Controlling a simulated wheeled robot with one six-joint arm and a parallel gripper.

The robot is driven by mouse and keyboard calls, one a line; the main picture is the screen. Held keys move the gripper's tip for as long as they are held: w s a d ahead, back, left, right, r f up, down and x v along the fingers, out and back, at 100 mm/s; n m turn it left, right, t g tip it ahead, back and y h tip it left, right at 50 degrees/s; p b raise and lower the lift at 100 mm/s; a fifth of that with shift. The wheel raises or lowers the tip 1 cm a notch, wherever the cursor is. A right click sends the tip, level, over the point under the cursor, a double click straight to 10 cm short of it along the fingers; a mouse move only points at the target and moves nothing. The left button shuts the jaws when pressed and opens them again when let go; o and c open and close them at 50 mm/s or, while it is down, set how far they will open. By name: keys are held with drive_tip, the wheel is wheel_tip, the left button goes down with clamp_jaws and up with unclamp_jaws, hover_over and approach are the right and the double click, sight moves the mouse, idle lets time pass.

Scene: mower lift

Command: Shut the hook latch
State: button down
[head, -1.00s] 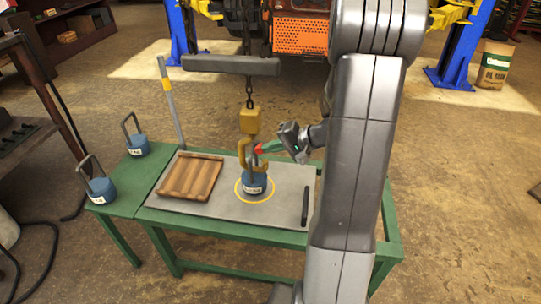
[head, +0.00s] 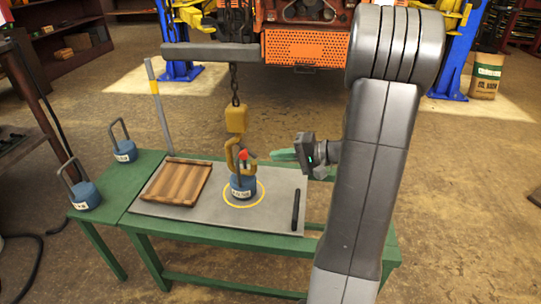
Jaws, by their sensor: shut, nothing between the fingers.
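The yellow hook (head: 230,152) hangs from its yellow block (head: 236,119) on a chain. A small red piece (head: 243,155), apparently the latch, shows at the hook's mouth; whether it is closed is too small to tell.
The weight stands in a yellow ring on the grey plate (head: 200,213) of the green table. A wooden tray (head: 178,182) lies left of it, a black bar handle (head: 295,210) right. Two more blue weights (head: 124,151) (head: 85,195) and a grey post (head: 158,105) stand at left.

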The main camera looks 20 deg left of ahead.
drive_tip(key=d+p, duration=0.1)
drive_tip(key=d, duration=0.6)
drive_tip(key=shift+w+d, duration=0.35)
drive_tip(key=shift+w, duration=0.1)
drive_tip(key=shift+a, duration=0.1)
